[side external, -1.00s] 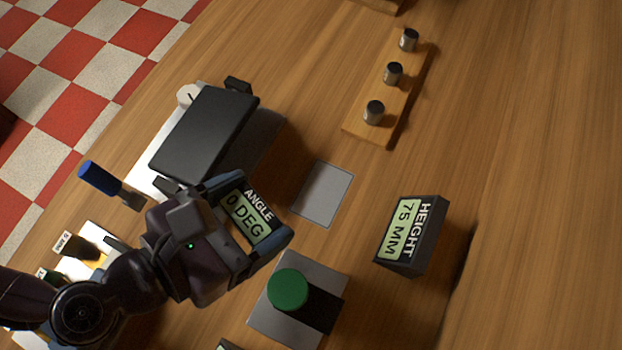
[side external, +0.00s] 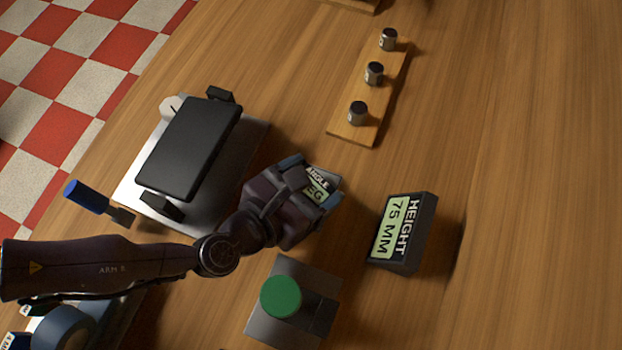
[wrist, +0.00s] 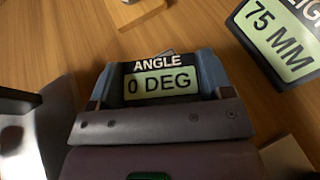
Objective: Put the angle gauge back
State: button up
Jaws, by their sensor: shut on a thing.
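The angle gauge (side external: 317,184) is a small dark box with a green display and the word ANGLE. In the wrist view the gauge (wrist: 160,80) reads 0 DEG and sits between the two blue fingers. My gripper (side external: 311,183) is shut on it. In the side view my gripper hides part of the gauge and holds it over the grey square plate (side external: 330,179), of which only a small part shows. I cannot tell whether the gauge touches the plate.
The height display (side external: 402,232) reads 75 MM and stands right of my gripper. A green round button (side external: 281,296) on a grey base is below. A black slab (side external: 189,149) on a metal plate is left. A wooden strip (side external: 350,135) with three metal cylinders is above.

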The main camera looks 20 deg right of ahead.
jog(key=shift+f, duration=0.2)
jog(key=shift+f, duration=0.15)
jog(key=o, duration=1.1)
jog(key=v, duration=1.2)
jog(key=shift+s, duration=0.1)
